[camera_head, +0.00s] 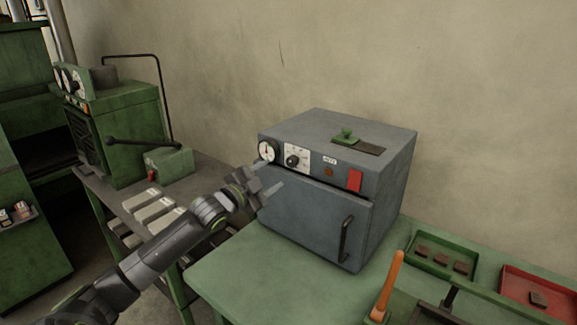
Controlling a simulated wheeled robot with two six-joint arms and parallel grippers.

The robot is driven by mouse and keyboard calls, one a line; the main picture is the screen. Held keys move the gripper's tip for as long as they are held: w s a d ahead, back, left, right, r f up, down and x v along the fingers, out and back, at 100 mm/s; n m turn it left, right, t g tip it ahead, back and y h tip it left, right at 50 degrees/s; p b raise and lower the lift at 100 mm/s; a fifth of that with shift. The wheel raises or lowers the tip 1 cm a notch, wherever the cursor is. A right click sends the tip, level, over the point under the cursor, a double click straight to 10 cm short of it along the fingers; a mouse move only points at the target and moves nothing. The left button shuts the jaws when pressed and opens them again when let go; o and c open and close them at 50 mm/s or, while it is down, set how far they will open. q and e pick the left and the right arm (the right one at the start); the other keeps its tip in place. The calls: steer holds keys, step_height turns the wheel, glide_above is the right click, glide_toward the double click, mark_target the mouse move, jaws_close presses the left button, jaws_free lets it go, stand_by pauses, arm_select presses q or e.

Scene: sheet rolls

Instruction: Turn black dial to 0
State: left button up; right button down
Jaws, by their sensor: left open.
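The black dial (292,161) sits on a white scale plate on the front panel of a grey box-shaped oven (315,208). Its numbers are too small to read. A round white gauge (266,151) with a red needle is left of the dial. My left gripper (276,187) is open and empty, in front of the oven's upper left front. It is below and left of the dial and apart from it. My right gripper is not in view.
A red switch (355,180) is at the panel's right, and a dark door handle (346,238) is below. The oven stands on a green table (231,273). An orange-handled lever (388,287), a green tray (469,276) and a red tray (509,299) are at right. A green machine (128,135) stands left.

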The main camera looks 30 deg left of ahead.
mark_target(290, 163)
arm_select(q)
steer(key=w, duration=0.7)
steer(key=shift+w+d, duration=0.25)
steer(key=shift+d, duration=0.05)
steer(key=shift+w, duration=0.65)
steer(key=c, duration=1)
steer(key=shift+o, duration=0.2)
